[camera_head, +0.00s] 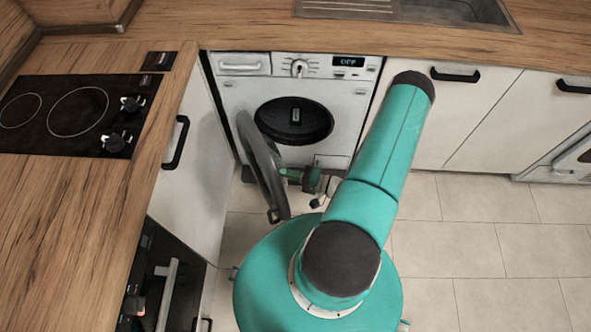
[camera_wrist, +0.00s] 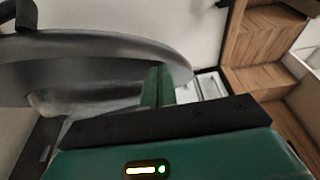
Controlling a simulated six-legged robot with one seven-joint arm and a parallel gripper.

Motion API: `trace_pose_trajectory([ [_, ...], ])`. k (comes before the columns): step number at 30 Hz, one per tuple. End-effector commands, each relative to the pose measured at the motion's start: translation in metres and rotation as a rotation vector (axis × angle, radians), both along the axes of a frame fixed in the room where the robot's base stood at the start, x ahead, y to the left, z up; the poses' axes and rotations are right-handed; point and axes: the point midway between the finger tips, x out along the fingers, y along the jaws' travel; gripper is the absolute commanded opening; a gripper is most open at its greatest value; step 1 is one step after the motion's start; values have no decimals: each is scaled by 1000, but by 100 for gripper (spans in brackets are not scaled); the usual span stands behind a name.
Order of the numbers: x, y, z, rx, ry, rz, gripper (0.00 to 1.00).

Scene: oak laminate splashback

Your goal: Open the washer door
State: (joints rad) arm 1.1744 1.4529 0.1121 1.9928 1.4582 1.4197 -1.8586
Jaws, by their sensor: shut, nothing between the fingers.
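The white washer (camera_head: 350,107) stands under the counter with its dark round opening (camera_head: 295,121) uncovered. Its round grey door (camera_head: 262,165) is swung wide open to the left and shows nearly edge-on. My gripper (camera_head: 288,174) is beside the door, on its right side in the head view, with its fingers pointing left at it. In the wrist view the door (camera_wrist: 95,45) fills the upper left, and the green fingers (camera_wrist: 158,84) are shut, close to its rim. I cannot tell whether they touch it. My arm hides part of the floor in front of the washer.
A wooden counter with a black hob (camera_head: 75,112) runs along the left, above a white cabinet (camera_head: 195,170) and an oven (camera_head: 160,285). White cabinets (camera_head: 460,115) stand right of the washer. The tiled floor (camera_head: 480,235) at right is clear.

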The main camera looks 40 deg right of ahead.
Motion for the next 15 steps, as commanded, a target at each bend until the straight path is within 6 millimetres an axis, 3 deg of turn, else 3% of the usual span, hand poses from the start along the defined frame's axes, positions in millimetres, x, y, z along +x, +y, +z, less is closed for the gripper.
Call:
trace_pose_trajectory([
  [3, 5, 32, 1, 9, 1, 1, 0],
  [7, 11, 58, 1, 6, 0, 5, 0],
  [15, 16, 75, 1, 1, 0, 7, 0],
])
